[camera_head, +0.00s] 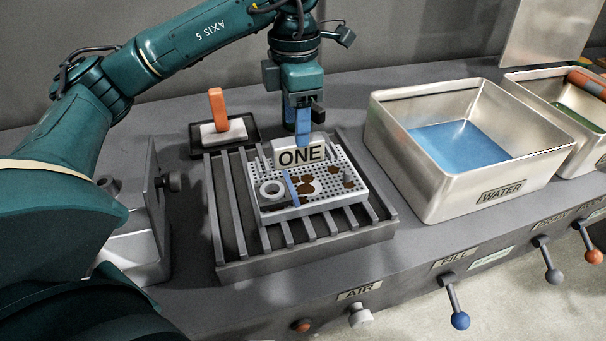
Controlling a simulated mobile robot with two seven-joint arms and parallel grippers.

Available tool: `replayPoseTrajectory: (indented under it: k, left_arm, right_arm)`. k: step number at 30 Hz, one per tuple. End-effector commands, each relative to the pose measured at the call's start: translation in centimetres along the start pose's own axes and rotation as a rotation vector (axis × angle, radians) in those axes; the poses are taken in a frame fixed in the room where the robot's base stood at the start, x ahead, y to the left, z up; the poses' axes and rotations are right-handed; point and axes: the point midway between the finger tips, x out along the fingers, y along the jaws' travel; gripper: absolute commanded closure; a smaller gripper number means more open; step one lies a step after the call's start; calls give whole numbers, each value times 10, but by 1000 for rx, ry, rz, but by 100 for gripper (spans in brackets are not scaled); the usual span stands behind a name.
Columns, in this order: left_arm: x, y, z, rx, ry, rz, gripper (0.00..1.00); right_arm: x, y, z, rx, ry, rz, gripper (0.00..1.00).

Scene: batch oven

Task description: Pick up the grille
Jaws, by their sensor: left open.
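A perforated light-grey tray (320,196) with an upright plate marked ONE (300,155) at its back lies on a grey slatted rack (226,215). I cannot tell which of the two is called the grille. On the tray are a pale ring (271,191), a thin blue divider and several brown round patches. My left gripper (304,125) points down with open jaws just above and behind the ONE plate. Its blue finger overlaps the plate's top edge in the picture, and I cannot tell whether they touch. My right gripper is out of view.
A metal tank marked WATER (488,168) stands right of the rack, with another tank (590,143) beyond. A dark dish with a white block and orange handle (217,110) sits behind the rack. Levers and knobs (459,319) line the counter's front.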

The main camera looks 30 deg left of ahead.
Motion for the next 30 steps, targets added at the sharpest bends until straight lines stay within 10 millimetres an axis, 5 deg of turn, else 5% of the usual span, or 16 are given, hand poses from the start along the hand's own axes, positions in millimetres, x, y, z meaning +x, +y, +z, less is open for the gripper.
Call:
replayPoseTrajectory:
  k: [6,15,30]
  left_arm:
    - [31,0,1,0,3,-3,47]
    - [37,0,1,0,1,-1,47]
    - [37,0,1,0,1,-2,87]
  right_arm:
    - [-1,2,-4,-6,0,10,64]
    - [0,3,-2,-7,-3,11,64]
    - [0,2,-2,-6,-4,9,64]
